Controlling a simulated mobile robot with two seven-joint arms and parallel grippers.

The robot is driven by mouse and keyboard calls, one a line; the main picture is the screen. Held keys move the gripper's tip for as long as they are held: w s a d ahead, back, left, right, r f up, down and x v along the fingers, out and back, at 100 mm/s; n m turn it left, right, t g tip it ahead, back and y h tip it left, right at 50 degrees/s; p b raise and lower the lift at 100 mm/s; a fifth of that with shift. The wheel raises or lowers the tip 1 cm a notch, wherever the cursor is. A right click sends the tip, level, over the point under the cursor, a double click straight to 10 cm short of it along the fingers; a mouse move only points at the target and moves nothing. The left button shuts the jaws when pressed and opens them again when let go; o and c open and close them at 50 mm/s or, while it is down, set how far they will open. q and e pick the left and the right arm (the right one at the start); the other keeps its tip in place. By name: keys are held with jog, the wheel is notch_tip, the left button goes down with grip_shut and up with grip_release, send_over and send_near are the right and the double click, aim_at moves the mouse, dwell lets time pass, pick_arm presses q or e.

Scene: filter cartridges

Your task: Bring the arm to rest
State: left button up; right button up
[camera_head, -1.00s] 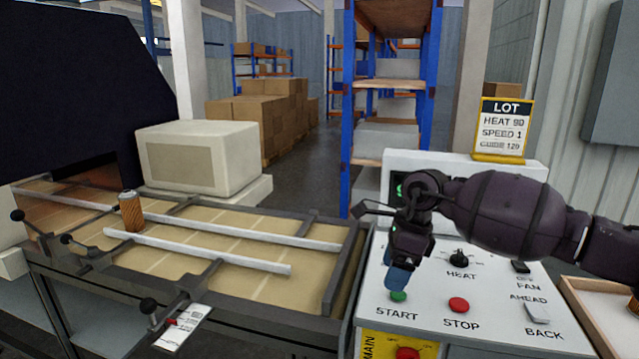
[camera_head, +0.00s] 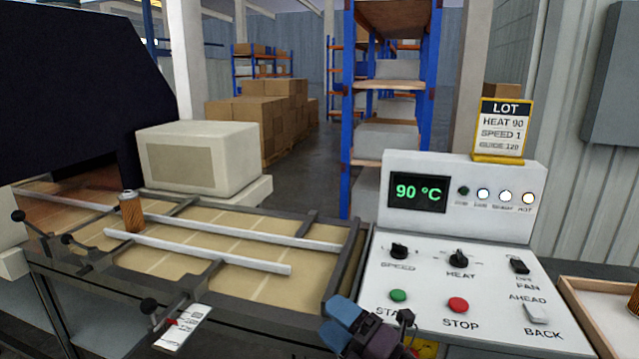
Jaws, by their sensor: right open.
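My right gripper (camera_head: 345,324) is at the bottom centre of the head view, in front of the panel's lower left corner. Its blue fingers are apart and hold nothing that I can see. The control panel (camera_head: 420,285) stands clear behind it. Its display (camera_head: 418,192) reads 90 °C in green. The green START button (camera_head: 398,296) and red STOP button (camera_head: 458,305) are both visible; the gripper partly covers the START label. My left gripper is not in view.
An orange filter cartridge (camera_head: 131,212) stands upright on the conveyor (camera_head: 250,228) between guide rails, near the dark tunnel (camera_head: 75,90). A lot sign (camera_head: 503,128) reads HEAT 90, SPEED 1, GUIDE 120. A tray (camera_head: 590,300) with a cartridge sits at the right edge.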

jog(key=s+d+f+m+h, duration=0.5)
jog(key=d+f+m+h, duration=0.2)
jog(key=d+m+h, duration=0.3)
jog(key=s+d+f+m+h, duration=0.5)
jog(key=d+f+m+h, duration=0.3)
jog(key=m, duration=0.5)
jog(key=s+d+f+m+g, duration=0.2)
jog(key=s+g, duration=0.1)
jog(key=s, duration=0.5)
jog(key=s+d+f+m+g, duration=0.2)
jog(key=s+d+m+g, duration=0.15)
jog(key=s, duration=0.45)
jog(key=s+d+f+m+g, duration=0.2)
jog(key=s+f+g, duration=0.15)
jog(key=s, duration=0.45)
jog(key=w+a+f+n+t+y+p, duration=0.1)
jog(key=w+f+t, duration=0.4)
jog(key=w+t, duration=0.3)
jog(key=shift+w, duration=0.75)
jog(key=shift+f, duration=0.1)
